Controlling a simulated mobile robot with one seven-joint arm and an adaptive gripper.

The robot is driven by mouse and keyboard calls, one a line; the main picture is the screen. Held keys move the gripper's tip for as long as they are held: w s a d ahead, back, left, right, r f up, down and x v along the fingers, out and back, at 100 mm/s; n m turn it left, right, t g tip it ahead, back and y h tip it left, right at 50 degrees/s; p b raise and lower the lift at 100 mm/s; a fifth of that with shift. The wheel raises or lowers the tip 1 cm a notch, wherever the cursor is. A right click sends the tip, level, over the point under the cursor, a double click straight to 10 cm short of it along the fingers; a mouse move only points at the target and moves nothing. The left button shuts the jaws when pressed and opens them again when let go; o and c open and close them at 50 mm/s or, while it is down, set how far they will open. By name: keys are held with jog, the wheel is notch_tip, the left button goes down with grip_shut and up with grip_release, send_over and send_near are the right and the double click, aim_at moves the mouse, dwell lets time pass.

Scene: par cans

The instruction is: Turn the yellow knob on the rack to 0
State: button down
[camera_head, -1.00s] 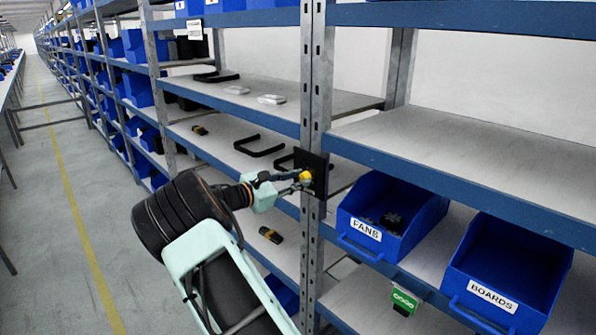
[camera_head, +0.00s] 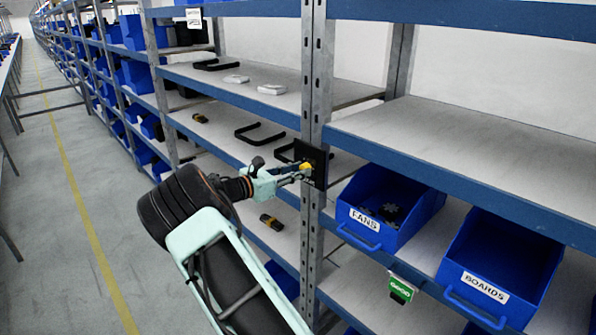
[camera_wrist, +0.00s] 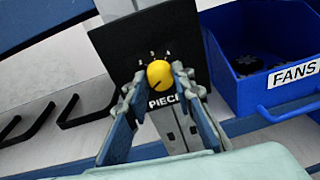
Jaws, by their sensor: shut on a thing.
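The yellow knob (camera_wrist: 159,73) sits on a black panel (camera_wrist: 122,45) fixed to a rack upright. In the wrist view, small white numbers arc above the knob, too small to read surely, and "PIECE" shows below it. A dark mark runs toward the knob's lower side; I cannot tell which number it marks. My gripper (camera_wrist: 160,83) has one finger on each side of the knob and is shut on it. In the head view, the knob (camera_head: 306,166) shows at the fingertips of my gripper (camera_head: 304,171), against the panel (camera_head: 320,160).
A blue FANS bin (camera_head: 410,215) with dark parts and a blue BOARDS bin (camera_head: 515,260) stand on the shelf right of the panel. Black handles (camera_head: 262,133) lie on the shelf to the left.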

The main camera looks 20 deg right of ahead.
jog(key=c, duration=1.6)
grip_release()
jog(key=v, duration=1.2)
